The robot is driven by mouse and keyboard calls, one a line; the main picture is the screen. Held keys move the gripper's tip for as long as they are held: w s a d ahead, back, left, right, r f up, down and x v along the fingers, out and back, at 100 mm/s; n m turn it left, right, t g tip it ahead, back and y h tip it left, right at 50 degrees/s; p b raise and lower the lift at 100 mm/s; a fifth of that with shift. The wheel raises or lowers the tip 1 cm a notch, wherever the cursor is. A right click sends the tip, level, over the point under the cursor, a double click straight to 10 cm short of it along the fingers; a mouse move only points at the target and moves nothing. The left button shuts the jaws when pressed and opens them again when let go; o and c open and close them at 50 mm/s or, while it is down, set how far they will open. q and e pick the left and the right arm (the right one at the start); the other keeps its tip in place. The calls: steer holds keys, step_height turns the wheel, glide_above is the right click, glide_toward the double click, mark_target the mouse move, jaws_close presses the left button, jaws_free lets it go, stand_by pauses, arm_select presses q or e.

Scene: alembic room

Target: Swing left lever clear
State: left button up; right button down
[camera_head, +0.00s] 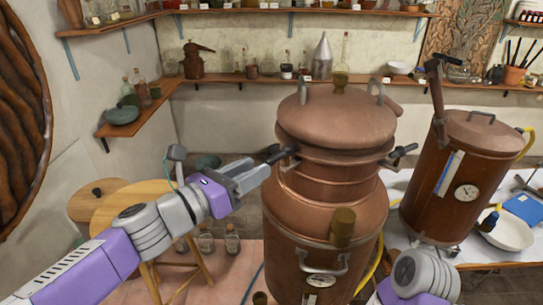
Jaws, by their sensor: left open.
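The large copper still (330,195) stands in the middle, with its domed lid (337,115) on top. The left lever (281,154) is a dark handle jutting out from the left of the still's neck. My left gripper (264,172) is open with its fingertips close to this lever, just below and left of it. I cannot tell whether they touch. A matching lever (400,152) juts out from the right side of the neck.
A smaller copper vessel (464,170) with a gauge stands on the white table (455,250) at right, beside a white bowl (508,232). A wooden stool (135,200) stands behind my left arm. Shelves (290,80) with bottles line the walls.

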mark_target(272, 157)
arm_select(q)
steer(key=x, duration=0.6)
steer(key=shift+w+d+f, duration=0.1)
steer(key=shift+f, duration=0.05)
jaws_close()
